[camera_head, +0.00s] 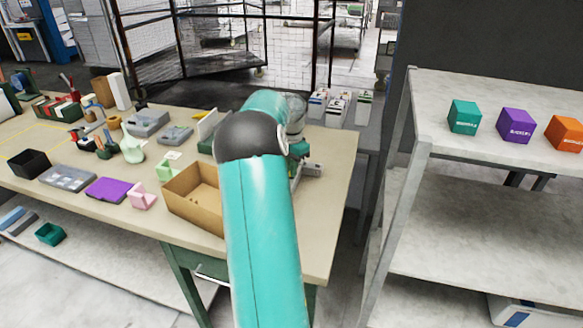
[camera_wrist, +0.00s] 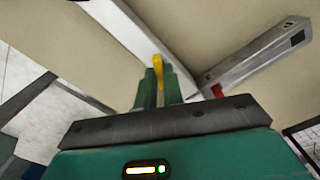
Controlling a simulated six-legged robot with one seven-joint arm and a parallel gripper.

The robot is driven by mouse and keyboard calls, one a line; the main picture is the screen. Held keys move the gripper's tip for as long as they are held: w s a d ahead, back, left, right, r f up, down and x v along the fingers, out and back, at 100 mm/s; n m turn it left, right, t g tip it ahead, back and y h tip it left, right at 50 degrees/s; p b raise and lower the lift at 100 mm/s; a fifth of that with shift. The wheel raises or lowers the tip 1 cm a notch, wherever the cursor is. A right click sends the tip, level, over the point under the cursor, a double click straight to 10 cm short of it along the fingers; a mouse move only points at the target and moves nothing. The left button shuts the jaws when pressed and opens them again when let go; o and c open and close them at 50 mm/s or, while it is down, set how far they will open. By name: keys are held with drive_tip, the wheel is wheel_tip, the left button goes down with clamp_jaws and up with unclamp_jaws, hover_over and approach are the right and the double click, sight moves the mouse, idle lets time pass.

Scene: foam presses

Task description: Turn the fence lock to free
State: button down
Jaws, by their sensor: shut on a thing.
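In the wrist view, my gripper (camera_wrist: 158,82) has its two green fingers shut on a yellow lever (camera_wrist: 157,62), which looks like the fence lock. The lever stands up between the fingers, against a grey metal bar (camera_wrist: 130,30). A second grey bar (camera_wrist: 265,50) runs off to the upper right, with a small red part (camera_wrist: 217,90) near its lower end. The lever's base is hidden behind the fingers. In the head view, my arm covers the lever and most of the gripper; part of the metal fixture (camera_head: 312,169) shows at the table's right side.
An open cardboard box (camera_head: 190,205) stands just left of my arm on the workbench (camera_head: 325,225). Several small tools and trays lie further left. A shelf rack (camera_head: 480,200) with teal (camera_head: 465,117), purple (camera_head: 516,125) and orange (camera_head: 566,133) cubes stands at the right.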

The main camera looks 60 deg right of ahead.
drive_tip(key=n, duration=0.5)
drive_tip(key=shift+r+n, duration=0.1)
drive_tip(key=shift+n, duration=0.3)
idle(0.4)
drive_tip(key=c, duration=1.5)
unclamp_jaws()
wheel_tip(320, 180, up, 14)
drive_tip(key=shift+f, duration=0.1)
